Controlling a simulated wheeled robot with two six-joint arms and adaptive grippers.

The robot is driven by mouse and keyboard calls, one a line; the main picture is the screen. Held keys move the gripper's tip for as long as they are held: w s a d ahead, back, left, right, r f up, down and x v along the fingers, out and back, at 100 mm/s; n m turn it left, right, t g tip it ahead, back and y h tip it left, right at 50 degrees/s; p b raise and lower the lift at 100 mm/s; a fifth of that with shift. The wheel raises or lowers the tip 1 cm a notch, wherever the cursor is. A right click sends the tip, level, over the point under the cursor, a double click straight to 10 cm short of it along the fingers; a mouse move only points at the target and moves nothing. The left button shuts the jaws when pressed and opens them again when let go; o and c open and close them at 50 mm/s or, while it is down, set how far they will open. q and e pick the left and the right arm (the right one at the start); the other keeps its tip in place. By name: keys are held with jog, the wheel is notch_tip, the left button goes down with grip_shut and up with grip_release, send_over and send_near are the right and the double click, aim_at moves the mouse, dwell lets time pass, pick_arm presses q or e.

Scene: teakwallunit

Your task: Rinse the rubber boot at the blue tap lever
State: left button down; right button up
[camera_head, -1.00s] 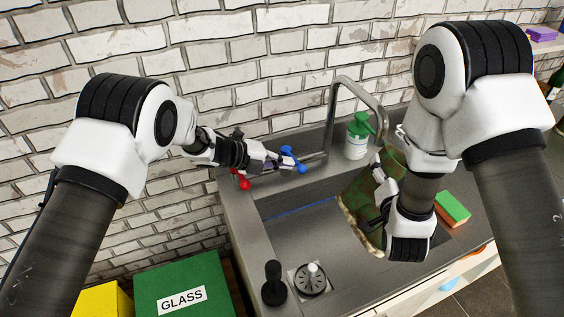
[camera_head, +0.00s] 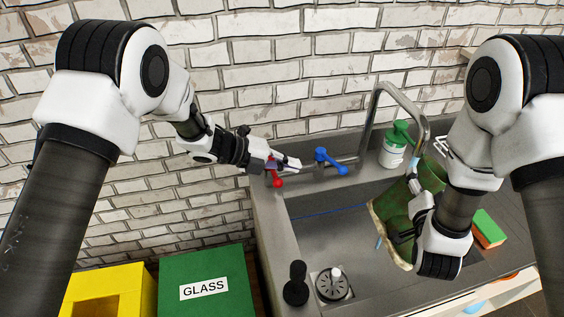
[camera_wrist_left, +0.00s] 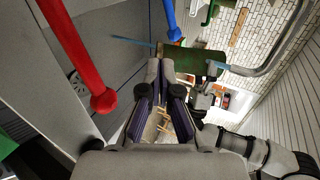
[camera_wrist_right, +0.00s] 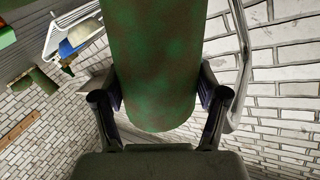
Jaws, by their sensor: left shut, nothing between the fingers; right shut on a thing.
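The rubber boot (camera_head: 393,217) is green with some brownish blotches and lies tilted over the sink below the spout. My right gripper (camera_head: 408,218) is shut on it; the boot fills the space between its fingers in the right wrist view (camera_wrist_right: 150,65). The blue tap lever (camera_head: 331,162) is at the back of the sink and also shows in the left wrist view (camera_wrist_left: 170,20). My left gripper (camera_head: 290,164) is shut and empty, between the red lever (camera_head: 277,178) and the blue lever, apart from the blue one. A light-blue water streak (camera_head: 414,170) shows under the spout and again below the boot.
The curved spout (camera_head: 376,115) arches over the sink basin (camera_head: 325,240). A green-topped bottle (camera_head: 393,150) stands behind it. A green and orange sponge (camera_head: 488,230) lies right of my right gripper. A black-handled plunger-like object (camera_head: 296,285) stands at the front edge.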

pick_arm(q)
jog(key=c, duration=1.7)
grip_release()
jog(key=v, duration=0.2)
jog(key=shift+s+a+r, duration=0.25)
jog(key=shift+s, duration=0.15)
jog(key=o, duration=0.5)
jog(key=shift+a, duration=0.1)
jog(key=shift+s+n, duration=0.1)
jog(key=shift+n, duration=1)
notch_tip(320, 180, up, 2)
jog(key=w+d+n+g+y, duration=0.1)
jog(key=w+d+n+g, duration=0.1)
jog(key=w+n, duration=0.1)
jog(key=m+g+y, duration=0.1)
jog(key=m+y, duration=0.1)
jog(key=y, duration=0.1)
send_near(339, 166)
jog(key=x, duration=1)
jog(key=shift+s+d+f, duration=0.15)
jog(key=shift+d+f, duration=0.05)
jog(key=shift+d, duration=0.1)
